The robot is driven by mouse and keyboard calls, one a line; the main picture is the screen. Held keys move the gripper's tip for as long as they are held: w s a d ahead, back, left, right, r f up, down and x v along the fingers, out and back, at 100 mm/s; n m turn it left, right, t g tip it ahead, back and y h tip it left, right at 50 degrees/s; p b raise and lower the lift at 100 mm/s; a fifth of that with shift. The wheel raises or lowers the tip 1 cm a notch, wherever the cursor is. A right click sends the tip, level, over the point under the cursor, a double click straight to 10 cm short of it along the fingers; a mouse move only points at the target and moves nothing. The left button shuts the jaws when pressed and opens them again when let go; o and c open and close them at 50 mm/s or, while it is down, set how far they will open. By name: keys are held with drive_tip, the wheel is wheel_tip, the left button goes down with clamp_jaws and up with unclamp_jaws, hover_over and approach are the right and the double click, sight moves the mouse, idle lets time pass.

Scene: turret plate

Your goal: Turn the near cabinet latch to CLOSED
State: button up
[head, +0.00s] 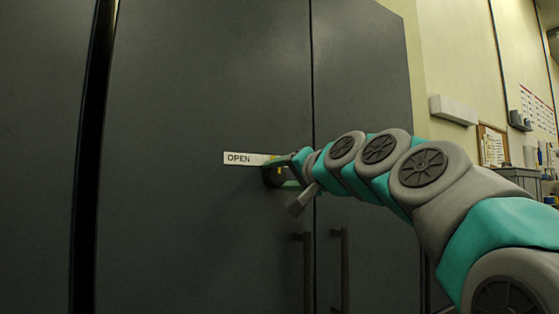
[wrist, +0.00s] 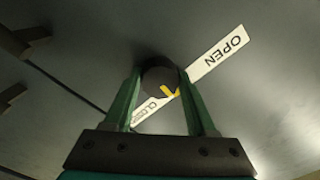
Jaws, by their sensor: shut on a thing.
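The near cabinet latch is a dark round knob (wrist: 158,79) on the grey cabinet door, with a small yellow mark (wrist: 171,92) at its lower right edge in the wrist view. A white label strip reads OPEN (wrist: 222,54) on one side of the knob and CLOSED (wrist: 152,110) on the other. I cannot tell for sure which word the yellow mark points to. My gripper (wrist: 160,85) is shut on the knob, one green finger on each side. In the head view the OPEN label (head: 240,158) shows left of my gripper (head: 284,172), which mostly hides the knob.
The tall grey cabinet doors (head: 200,80) fill the left and middle of the head view. Two dark vertical handles (head: 307,270) stand below the latch, either side of the door seam. A pale wall with a grey box (head: 453,110) is at the right.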

drive_tip(key=m+p, duration=0.1)
drive_tip(key=p, duration=0.1)
drive_tip(key=m+p, duration=0.1)
drive_tip(key=m, duration=0.1)
drive_tip(key=m+p, duration=0.2)
drive_tip(key=shift+r+p, duration=0.3)
drive_tip(key=shift+f+m+p, duration=0.15)
drive_tip(key=shift+m+p, duration=0.7)
drive_tip(key=shift+m, duration=0.55)
drive_tip(key=shift+f+m, duration=0.1)
drive_tip(key=shift+m, duration=0.2)
drive_tip(key=o, duration=1.4)
drive_tip(key=shift+s+d, duration=0.1)
drive_tip(key=v, duration=0.7)
drive_tip(key=shift+s+d+b, duration=0.15)
drive_tip(key=shift+s+b, duration=0.1)
drive_tip(key=shift+b, duration=0.1)
